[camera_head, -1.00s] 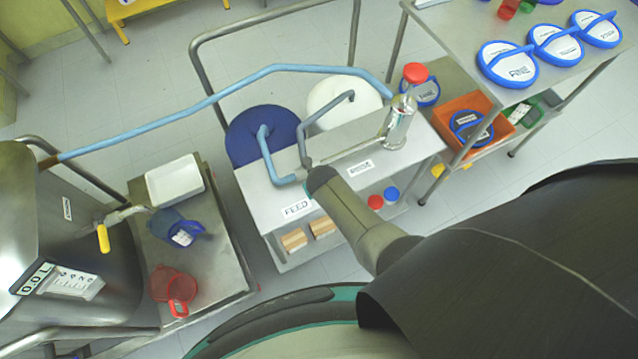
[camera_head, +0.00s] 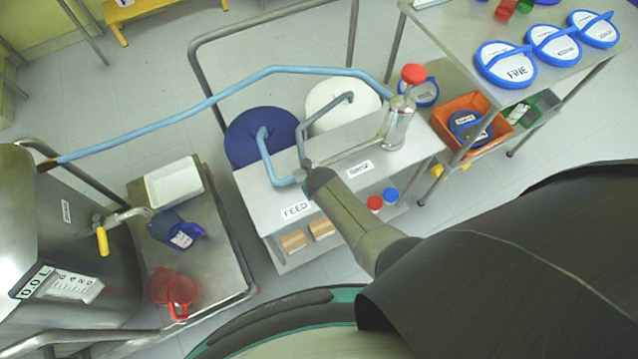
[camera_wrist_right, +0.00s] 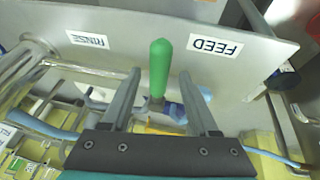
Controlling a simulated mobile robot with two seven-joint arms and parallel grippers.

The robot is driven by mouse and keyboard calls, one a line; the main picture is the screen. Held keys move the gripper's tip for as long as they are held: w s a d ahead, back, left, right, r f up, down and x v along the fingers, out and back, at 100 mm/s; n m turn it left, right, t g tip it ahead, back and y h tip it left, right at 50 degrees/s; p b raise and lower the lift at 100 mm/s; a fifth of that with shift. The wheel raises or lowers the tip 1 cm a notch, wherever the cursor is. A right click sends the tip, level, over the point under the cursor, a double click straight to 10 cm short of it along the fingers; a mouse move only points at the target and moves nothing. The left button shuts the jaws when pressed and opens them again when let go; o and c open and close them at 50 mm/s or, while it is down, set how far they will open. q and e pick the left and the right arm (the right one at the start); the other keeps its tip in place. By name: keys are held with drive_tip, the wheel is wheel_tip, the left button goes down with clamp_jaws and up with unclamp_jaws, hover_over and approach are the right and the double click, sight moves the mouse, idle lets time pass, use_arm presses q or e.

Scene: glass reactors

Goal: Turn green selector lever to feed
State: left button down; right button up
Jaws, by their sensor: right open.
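The green selector lever (camera_wrist_right: 160,66) shows in the right wrist view, pointing between the fingers of my right gripper (camera_wrist_right: 160,76). The gripper is open, with one finger on each side of the lever and visible gaps. The FEED label (camera_wrist_right: 215,46) is to the lever's right and the RINSE label (camera_wrist_right: 88,40) to its left, both upside down in this view. In the head view my right gripper (camera_head: 308,186) is at the pipe junction, between the FEED label (camera_head: 296,211) and the RINSE label (camera_head: 360,169), and hides the lever. My left gripper is not in view.
A blue pipe (camera_head: 265,160) and a grey pipe (camera_head: 325,117) run close to the gripper. A glass vessel with a red cap (camera_head: 399,122) stands on the bench's right end. A steel tank (camera_head: 75,255) and a cart with jugs (camera_head: 215,255) are at left.

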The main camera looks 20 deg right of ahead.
drive_tip(key=p+v, duration=0.6)
drive_tip(key=v, duration=0.9)
idle(0.3)
